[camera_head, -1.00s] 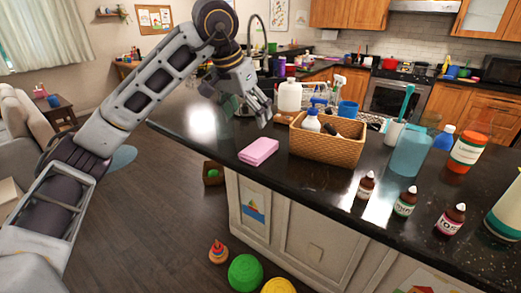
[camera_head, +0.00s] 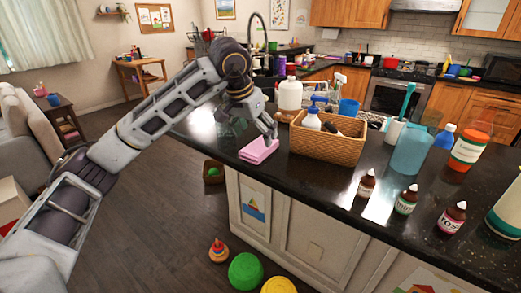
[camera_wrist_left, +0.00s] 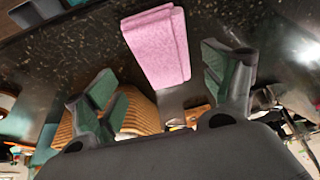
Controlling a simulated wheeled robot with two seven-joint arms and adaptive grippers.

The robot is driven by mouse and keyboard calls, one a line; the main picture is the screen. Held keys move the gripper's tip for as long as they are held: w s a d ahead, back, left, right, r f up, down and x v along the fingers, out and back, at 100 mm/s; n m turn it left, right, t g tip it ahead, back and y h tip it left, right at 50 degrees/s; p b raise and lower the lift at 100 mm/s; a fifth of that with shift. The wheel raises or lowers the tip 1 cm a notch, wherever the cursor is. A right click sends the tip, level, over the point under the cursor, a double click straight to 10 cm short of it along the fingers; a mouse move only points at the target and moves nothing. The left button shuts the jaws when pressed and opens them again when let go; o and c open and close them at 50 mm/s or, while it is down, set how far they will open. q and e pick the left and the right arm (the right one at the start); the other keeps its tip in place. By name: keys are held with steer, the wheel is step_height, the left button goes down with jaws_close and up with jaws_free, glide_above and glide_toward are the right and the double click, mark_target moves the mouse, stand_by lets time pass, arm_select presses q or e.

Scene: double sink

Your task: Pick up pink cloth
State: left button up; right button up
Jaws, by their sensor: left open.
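The pink cloth (camera_head: 258,151) lies folded flat on the black countertop near its front edge, left of the wicker basket. It also shows in the left wrist view (camera_wrist_left: 158,46), ahead of the space between my fingers. My left gripper (camera_head: 267,135) is just above the cloth, pointing down. In the left wrist view my left gripper (camera_wrist_left: 160,85) is open, with green-padded fingers spread wider than the cloth and nothing between them gripped. I cannot tell whether a fingertip touches the cloth. My right gripper is not in view.
The wicker basket (camera_head: 328,146) with bottles stands close right of the cloth. A white jug (camera_head: 290,94) is behind it. Small bottles (camera_head: 405,200), a blue pitcher (camera_head: 411,150) and an orange-capped bottle (camera_head: 466,152) stand farther right. The counter left of the cloth is mostly clear.

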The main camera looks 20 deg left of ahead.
mark_target(260, 146)
arm_select(q)
steer(key=shift+w+f, duration=0.1)
steer(key=shift+f, duration=0.1)
steer(key=shift+f, duration=0.1)
steer(key=shift+x, duration=2.5)
steer(key=shift+w, duration=0.15)
steer(key=c, duration=1)
steer(key=shift+c, duration=0.2)
step_height(260, 146, up, 10)
steer(key=shift+p, duration=0.3)
